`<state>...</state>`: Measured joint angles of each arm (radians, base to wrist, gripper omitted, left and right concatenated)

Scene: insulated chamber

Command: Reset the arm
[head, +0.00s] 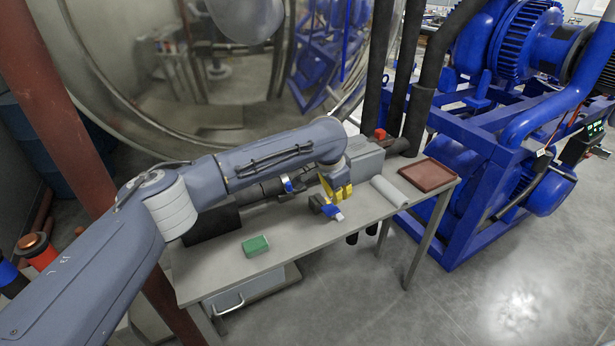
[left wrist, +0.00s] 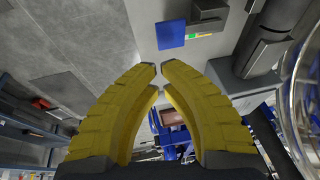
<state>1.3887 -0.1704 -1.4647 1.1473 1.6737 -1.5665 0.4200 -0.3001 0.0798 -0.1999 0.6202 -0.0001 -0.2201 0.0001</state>
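My left arm comes in from the left and reaches over the grey table (head: 300,236). My left gripper (head: 337,194), with yellow fingers, hangs above the table's middle. In the left wrist view its fingertips (left wrist: 158,68) come almost together, with only a thin gap and nothing seen between them. A small blue item with a pale end (head: 326,208) is close by the fingers in the head view. In the left wrist view a blue square (left wrist: 171,34) lies on the pale surface beyond the tips, apart from them. My right arm and gripper are not in view.
A green block (head: 256,245) lies near the table's front left. A grey roll (head: 389,191) and a red-brown tray (head: 427,175) are at the right. A grey box (head: 366,162) stands behind the gripper. Black pipes (head: 416,95) and blue machinery (head: 480,150) rise behind and right.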

